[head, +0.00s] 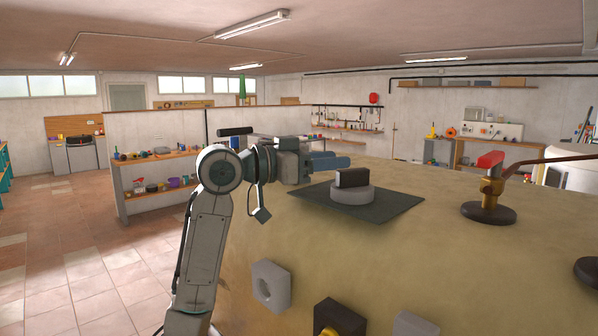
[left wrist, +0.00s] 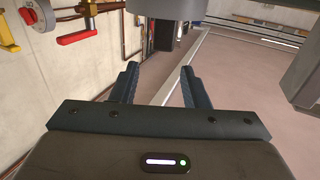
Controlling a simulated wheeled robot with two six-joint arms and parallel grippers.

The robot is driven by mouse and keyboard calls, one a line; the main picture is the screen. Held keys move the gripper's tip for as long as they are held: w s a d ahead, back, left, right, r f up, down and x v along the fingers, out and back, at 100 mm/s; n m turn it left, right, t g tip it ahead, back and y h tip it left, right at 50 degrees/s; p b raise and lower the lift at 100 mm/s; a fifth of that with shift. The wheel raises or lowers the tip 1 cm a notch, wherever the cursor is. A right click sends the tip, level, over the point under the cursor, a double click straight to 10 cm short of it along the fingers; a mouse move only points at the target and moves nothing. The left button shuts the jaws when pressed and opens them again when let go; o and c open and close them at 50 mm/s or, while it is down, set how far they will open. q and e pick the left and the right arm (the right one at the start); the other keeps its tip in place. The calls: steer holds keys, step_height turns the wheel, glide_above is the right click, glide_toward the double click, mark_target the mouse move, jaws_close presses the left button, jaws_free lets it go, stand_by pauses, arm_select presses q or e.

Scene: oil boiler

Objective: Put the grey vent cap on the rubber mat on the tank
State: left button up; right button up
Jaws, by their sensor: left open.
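The grey vent cap (head: 352,194), a round grey disc with an upright dark block on top, sits on the dark rubber mat (head: 395,204) on the tan tank (head: 460,240). My left gripper (head: 338,161) is open, with nothing between its fingers, close to the dark block and a little above it in the picture. In the left wrist view, the open fingers (left wrist: 157,85) have a gap between them. Beyond them, near the top edge, are a dark block and a grey round part (left wrist: 163,8) that look like the cap. My right gripper is out of view.
A brass valve with a red handle (head: 490,162) stands on the tank to the right of the mat. Grey and black fittings (head: 271,284) are on the tank's near side. Shelves and benches stand far behind. The tank top between mat and valve is clear.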

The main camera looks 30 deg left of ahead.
arm_select(q)
steer(key=b+v, duration=0.2)
steer(key=v, duration=0.4)
steer(key=shift+a, duration=0.2)
steer(key=shift+s+r, duration=0.1)
steer(key=shift+r, duration=0.05)
stand_by(1.2)
